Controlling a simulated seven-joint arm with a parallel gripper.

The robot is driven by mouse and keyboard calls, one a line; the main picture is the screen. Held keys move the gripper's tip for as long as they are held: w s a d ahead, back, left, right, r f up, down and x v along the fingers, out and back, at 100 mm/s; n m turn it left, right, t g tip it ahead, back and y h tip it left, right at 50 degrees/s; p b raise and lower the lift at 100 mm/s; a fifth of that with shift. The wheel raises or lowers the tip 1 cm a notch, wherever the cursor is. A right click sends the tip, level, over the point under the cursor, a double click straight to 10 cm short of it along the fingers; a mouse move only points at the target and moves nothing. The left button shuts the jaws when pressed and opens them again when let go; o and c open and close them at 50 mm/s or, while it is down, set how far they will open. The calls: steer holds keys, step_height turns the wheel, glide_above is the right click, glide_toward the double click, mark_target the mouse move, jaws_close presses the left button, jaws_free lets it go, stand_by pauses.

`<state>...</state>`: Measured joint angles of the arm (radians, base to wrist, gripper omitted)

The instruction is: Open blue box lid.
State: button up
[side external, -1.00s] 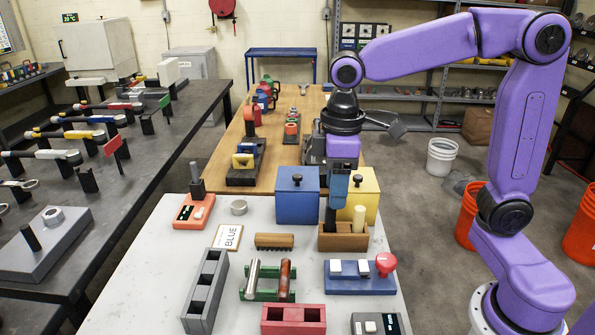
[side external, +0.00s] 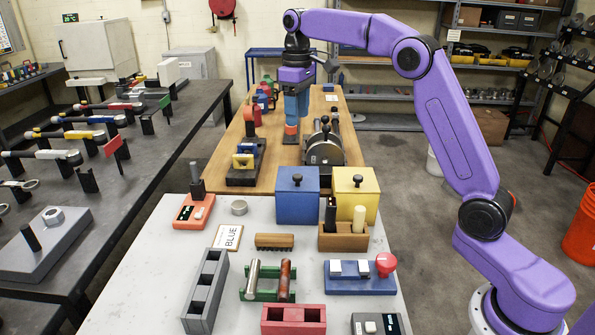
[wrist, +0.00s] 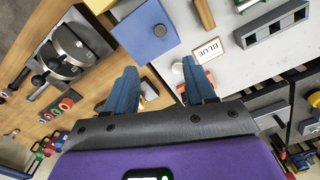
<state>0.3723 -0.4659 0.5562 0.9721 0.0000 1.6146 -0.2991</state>
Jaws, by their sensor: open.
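The blue box (side external: 297,207) stands at the far edge of the white table, with its flat blue lid closed and a black knob (side external: 297,180) on top. In the wrist view the blue box (wrist: 142,40) and its knob (wrist: 159,30) are at the top, ahead of the fingers. My gripper (side external: 295,120) is raised over the wooden table, behind the box and apart from it. In the wrist view its two blue fingers (wrist: 160,68) are spread with nothing between them.
A yellow box (side external: 357,195) with a black knob stands close on the right of the blue box. In front, a wooden holder (side external: 344,239) carries upright black and cream pieces. A "BLUE" card (side external: 228,237) lies left. A grey round device (side external: 324,150) stands behind the boxes.

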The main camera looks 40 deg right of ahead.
mark_target(297, 175)
step_height(297, 175, down, 17)
steer(key=shift+r, duration=0.1)
stand_by(0.4)
jaws_close()
